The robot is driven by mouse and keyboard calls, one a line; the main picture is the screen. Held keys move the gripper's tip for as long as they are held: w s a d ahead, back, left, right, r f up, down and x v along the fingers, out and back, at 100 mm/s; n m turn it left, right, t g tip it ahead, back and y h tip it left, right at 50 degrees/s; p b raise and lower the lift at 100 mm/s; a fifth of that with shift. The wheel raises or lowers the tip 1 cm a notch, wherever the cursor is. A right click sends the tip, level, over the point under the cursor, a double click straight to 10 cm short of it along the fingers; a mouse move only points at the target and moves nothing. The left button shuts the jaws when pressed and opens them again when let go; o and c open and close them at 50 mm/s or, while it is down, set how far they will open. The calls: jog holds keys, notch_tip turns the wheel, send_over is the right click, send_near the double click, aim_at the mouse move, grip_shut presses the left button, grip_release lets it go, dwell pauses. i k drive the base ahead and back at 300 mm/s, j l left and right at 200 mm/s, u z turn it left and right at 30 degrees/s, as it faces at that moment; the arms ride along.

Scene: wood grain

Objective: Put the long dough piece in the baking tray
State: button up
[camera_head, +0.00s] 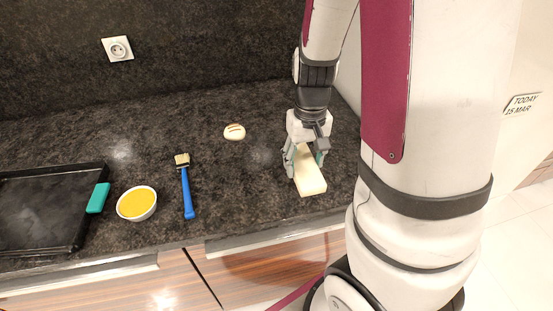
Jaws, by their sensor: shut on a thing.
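The long dough piece (311,182) is a pale, elongated block at the right of the dark counter. My gripper (304,165) points down over it, with its fingers on either side, shut on it. The gripper hides the dough's far end. I cannot tell whether the dough touches the counter or is slightly lifted. The baking tray (78,226) is black and rectangular, at the far left of the counter, cut off by the picture edge. The visible part of the tray looks empty.
A white bowl of yellow liquid (137,203) and a teal-handled tool (98,198) are at the tray's right side. A blue-handled brush (187,190) lies between bowl and gripper. A small round dough piece (234,132) lies further back. A wall rises behind the counter.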

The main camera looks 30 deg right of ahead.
aim_at(36, 210)
jog(key=i+j, duration=0.1)
jog(key=j, duration=0.3)
jog(key=i+j, duration=0.1)
jog(key=j, duration=0.35)
jog(key=i+j, duration=0.1)
jog(key=j, duration=0.3)
jog(key=i+j, duration=0.15)
jog(key=j, duration=0.25)
jog(key=i+j, duration=0.1)
jog(key=j, duration=0.35)
jog(key=i+j, duration=0.1)
jog(key=j, duration=0.3)
